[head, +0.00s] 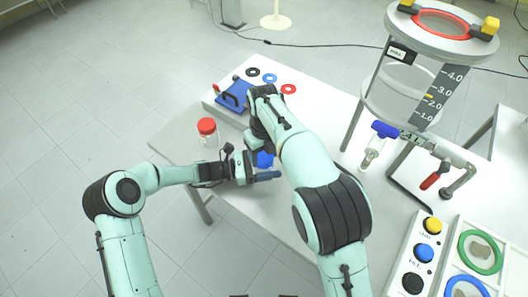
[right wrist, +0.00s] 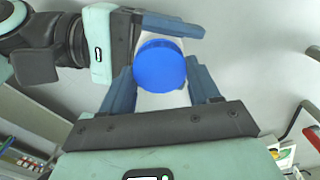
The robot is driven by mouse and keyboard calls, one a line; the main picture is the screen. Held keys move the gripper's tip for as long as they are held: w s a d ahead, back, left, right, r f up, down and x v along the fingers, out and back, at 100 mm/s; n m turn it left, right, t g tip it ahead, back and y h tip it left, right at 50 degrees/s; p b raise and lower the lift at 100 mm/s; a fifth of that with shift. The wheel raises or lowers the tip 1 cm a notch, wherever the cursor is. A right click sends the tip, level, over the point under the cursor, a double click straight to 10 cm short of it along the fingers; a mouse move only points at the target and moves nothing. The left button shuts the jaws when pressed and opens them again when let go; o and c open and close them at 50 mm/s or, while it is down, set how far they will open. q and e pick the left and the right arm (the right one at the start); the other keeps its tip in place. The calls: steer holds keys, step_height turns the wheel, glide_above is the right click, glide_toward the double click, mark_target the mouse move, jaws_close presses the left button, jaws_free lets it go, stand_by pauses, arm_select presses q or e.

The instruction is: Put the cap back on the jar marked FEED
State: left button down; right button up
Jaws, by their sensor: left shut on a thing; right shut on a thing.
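A blue cap (right wrist: 160,65) sits between the fingertips of my right gripper (right wrist: 160,76) in the right wrist view. The cap lies over a whitish jar (right wrist: 172,98), partly hidden beneath it. I cannot tell whether the cap is seated or just held at the mouth. My left gripper (head: 262,176) comes in from the left and is shut on the jar's body; one of its fingers shows beyond the cap. In the head view the blue cap (head: 265,160) shows between the two grippers, and my right arm hides much of the jar. No FEED marking is readable.
A clear jar with a red cap (head: 207,127) stands left of my grippers. A blue fixture (head: 235,96) and several rings (head: 288,89) lie at the back. A glass reactor on a stand (head: 395,95) and a button panel (head: 420,255) are to the right.

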steer(key=shift+m, duration=0.9)
steer(key=o, duration=1)
steer(key=shift+r, duration=2.3)
steer(key=shift+c, duration=0.4)
